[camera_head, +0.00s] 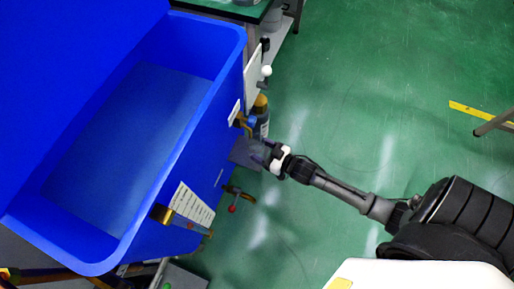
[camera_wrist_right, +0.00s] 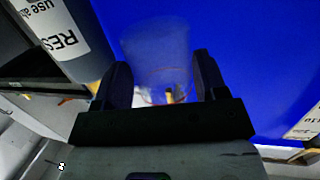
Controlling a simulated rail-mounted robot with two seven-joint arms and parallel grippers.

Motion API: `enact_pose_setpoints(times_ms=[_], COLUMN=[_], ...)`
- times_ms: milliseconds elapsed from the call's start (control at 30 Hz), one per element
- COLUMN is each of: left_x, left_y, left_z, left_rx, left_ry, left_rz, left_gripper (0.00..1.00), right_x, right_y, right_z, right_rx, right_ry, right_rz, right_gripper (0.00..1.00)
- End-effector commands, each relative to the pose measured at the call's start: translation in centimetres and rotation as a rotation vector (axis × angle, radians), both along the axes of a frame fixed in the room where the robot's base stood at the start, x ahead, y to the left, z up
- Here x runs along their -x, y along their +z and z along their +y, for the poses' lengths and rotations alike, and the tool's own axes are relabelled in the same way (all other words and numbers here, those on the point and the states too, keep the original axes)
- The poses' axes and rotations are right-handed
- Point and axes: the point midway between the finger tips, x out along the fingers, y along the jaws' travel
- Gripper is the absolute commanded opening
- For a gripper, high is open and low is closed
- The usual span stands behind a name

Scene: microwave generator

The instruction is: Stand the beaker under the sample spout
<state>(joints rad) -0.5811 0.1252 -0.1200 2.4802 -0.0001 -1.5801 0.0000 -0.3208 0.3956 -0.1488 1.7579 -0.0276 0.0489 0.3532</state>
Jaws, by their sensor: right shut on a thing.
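My right gripper (camera_head: 263,157) is beside the blue machine's right side in the head view. In the right wrist view, its fingers (camera_wrist_right: 161,64) are shut on a clear beaker (camera_wrist_right: 157,48), whose outline is faint. A grey, partly see-through patch (camera_head: 244,153) lies just left of the fingers in the head view; I cannot tell whether it is the beaker or a shelf. A brass fitting with a blue handle (camera_head: 243,122) sits above it, and one with a red knob (camera_head: 236,199) below it. I cannot tell which is the sample spout. My left gripper is out of view.
The blue machine (camera_head: 222,62) has a wide open tub. A dark bottle with a yellow cap (camera_head: 261,108) stands close to the gripper; a labelled container (camera_wrist_right: 68,35) shows at upper left in the wrist view. Green floor (camera_head: 350,100) is free to the right.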

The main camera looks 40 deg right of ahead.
Motion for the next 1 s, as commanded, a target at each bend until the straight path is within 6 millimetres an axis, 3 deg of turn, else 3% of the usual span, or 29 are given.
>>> enact_pose_setpoints(times_ms=[233,367,667,1000], left_x=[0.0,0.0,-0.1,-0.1], left_y=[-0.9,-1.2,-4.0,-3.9], left_z=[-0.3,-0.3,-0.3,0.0], left_rx=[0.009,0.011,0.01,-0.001], left_ry=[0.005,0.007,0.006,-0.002], left_rz=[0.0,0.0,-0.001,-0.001], left_gripper=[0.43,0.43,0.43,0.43], right_x=[-2.0,-2.1,-2.1,-2.1], right_y=[0.0,-0.4,-3.6,-3.5], right_z=[0.5,0.5,0.5,0.5], right_rx=[0.001,0.001,-0.001,0.0], right_ry=[0.0,0.0,0.001,0.001], right_rz=[-0.001,0.001,0.001,0.001], right_gripper=[0.36,0.36,0.36,0.36])
